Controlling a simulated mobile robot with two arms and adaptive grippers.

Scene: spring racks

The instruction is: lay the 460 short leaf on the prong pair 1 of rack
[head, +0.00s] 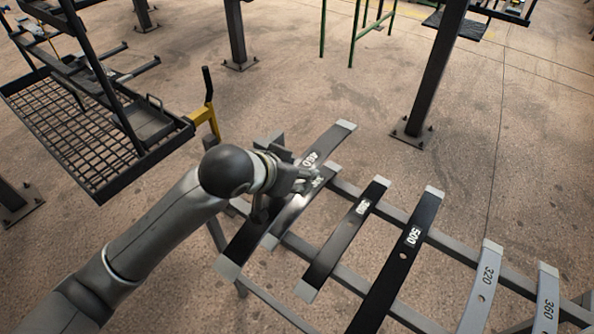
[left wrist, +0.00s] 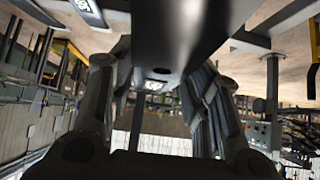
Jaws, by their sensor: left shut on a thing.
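The 460 leaf (head: 321,149) is a long dark strip with pale ends and an upside-down label that looks like 460. It slants from upper right to lower left at the left end of the rack (head: 454,248). My left gripper (head: 287,187) is shut on it near its middle and hides that part. In the left wrist view a dark leaf (left wrist: 175,35) fills the top centre, close to the camera. I cannot tell whether it touches the rack. Prong pair 1 cannot be made out. My right gripper is out of view.
Beside the 460 leaf is a shorter shiny leaf (head: 292,217), its label unclear. Further right lie a short black leaf (head: 340,238), a black 500 leaf (head: 400,257), and grey 320 (head: 483,285) and 360 (head: 547,300) leaves. A dark mesh-shelf rack (head: 75,140) stands at left.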

